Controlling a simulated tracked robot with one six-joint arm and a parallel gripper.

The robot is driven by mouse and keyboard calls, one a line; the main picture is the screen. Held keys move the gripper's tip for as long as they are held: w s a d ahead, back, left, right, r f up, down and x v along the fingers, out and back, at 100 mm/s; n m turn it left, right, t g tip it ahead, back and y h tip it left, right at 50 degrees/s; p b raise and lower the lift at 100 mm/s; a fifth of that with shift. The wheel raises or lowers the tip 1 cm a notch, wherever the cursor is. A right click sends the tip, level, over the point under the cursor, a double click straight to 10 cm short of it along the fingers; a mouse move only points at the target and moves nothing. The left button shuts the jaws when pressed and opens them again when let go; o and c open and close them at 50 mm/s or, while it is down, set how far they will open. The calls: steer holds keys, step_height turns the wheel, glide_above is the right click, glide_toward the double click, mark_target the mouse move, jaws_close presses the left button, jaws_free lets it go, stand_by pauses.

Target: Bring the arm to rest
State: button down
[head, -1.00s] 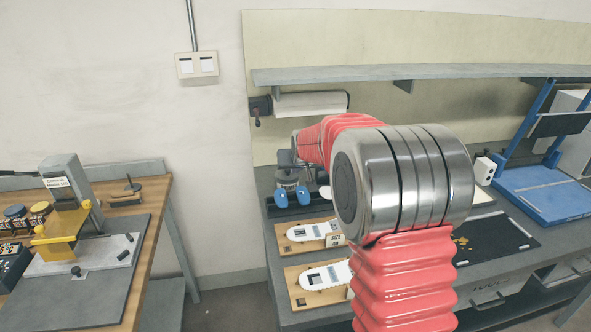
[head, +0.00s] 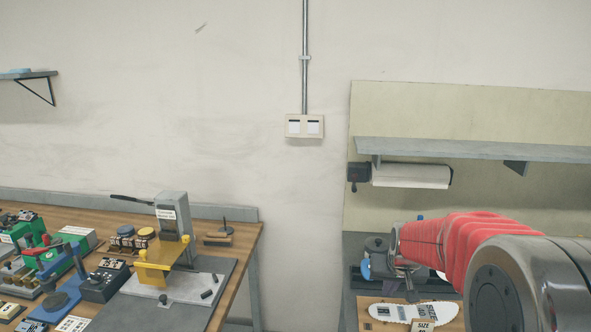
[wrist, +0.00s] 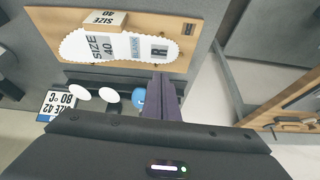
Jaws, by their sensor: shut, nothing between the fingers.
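My gripper (wrist: 167,98) is shut and empty; in the wrist view its dark fingers are together, in front of a blue item (wrist: 139,97) without clear contact. A white insole marked SIZE 40 and R (wrist: 120,48) lies on a wooden board (wrist: 188,28) beyond the fingertips. In the head view my red-sleeved arm reaches over the right bench, and my gripper is small and partly hidden there.
A shelf (head: 450,150) and a paper roll (head: 410,176) are on the wall behind my arm. A SIZE 42 card (wrist: 57,104) shows in the wrist view.

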steer(key=s+a+r, duration=0.3)
steer(key=s, duration=0.7)
steer(key=s+a+r+n, duration=0.1)
steer(key=s+a+r, duration=0.2)
steer(key=s, duration=0.8)
steer(key=s+a+r+n, duration=0.1)
steer(key=s+a+r, duration=0.2)
steer(key=s, duration=0.8)
steer(key=shift+s+r+y, duration=0.2)
steer(key=shift+r+y, duration=0.1)
